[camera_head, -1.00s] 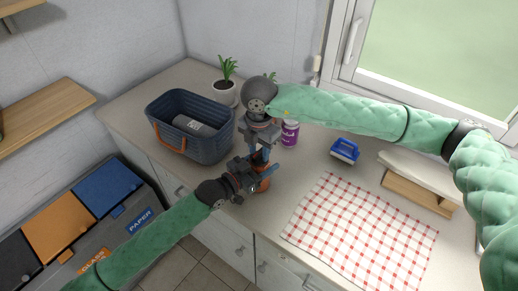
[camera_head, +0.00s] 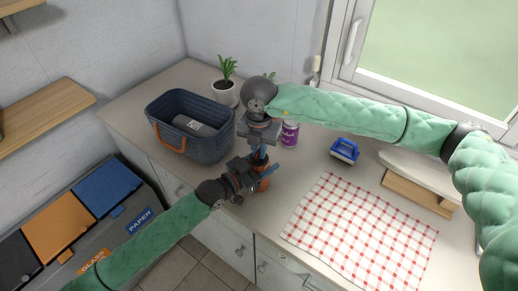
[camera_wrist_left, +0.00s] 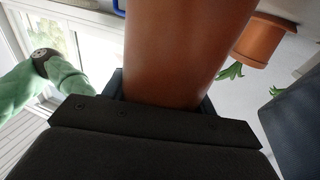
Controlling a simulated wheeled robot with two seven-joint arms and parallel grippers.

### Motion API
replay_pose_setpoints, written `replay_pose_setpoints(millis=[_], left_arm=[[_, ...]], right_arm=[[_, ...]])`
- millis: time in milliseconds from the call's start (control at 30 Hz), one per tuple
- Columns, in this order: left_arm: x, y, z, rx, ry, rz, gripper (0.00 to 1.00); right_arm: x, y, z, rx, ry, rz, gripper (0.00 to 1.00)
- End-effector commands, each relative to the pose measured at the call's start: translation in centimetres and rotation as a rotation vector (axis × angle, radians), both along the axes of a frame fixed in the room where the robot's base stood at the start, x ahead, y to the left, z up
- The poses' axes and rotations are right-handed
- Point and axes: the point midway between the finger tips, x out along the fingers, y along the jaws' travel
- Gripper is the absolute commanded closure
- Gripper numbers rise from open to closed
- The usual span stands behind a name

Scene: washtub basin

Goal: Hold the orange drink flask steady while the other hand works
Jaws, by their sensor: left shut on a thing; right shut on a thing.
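The orange drink flask (camera_head: 265,184) stands near the counter's front edge, mostly hidden behind my grippers. My left gripper (camera_head: 258,177) comes in from the left and is shut around the flask's side. In the left wrist view the flask (camera_wrist_left: 180,50) fills the middle, between the dark jaws of the left gripper (camera_wrist_left: 162,95). My right gripper (camera_head: 259,152) points down from above and is shut at the flask's top. What exactly it grips there is hidden.
A dark blue basket (camera_head: 205,147) holding a grey object (camera_head: 194,125) stands to the left. A purple-labelled jar (camera_head: 289,134), a blue brush (camera_head: 345,150) and a checkered cloth (camera_head: 360,232) are to the right. A potted plant (camera_head: 225,93) stands behind.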

Motion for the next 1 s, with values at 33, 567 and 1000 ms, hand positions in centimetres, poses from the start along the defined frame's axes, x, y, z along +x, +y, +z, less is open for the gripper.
replay_pose_setpoints(millis=[33,567,1000], left_arm=[[0.02,0.01,-0.07,0.001,0.000,0.000,0.77],[0.03,0.03,-0.09,0.002,0.001,0.001,0.77],[0.04,0.05,-0.10,0.002,0.001,0.001,0.77]], right_arm=[[-0.04,0.06,0.04,0.001,0.001,0.042,1.00],[-0.04,0.05,0.08,0.001,0.000,0.547,1.00],[-0.03,0.02,0.08,0.001,-0.001,0.956,1.00]])
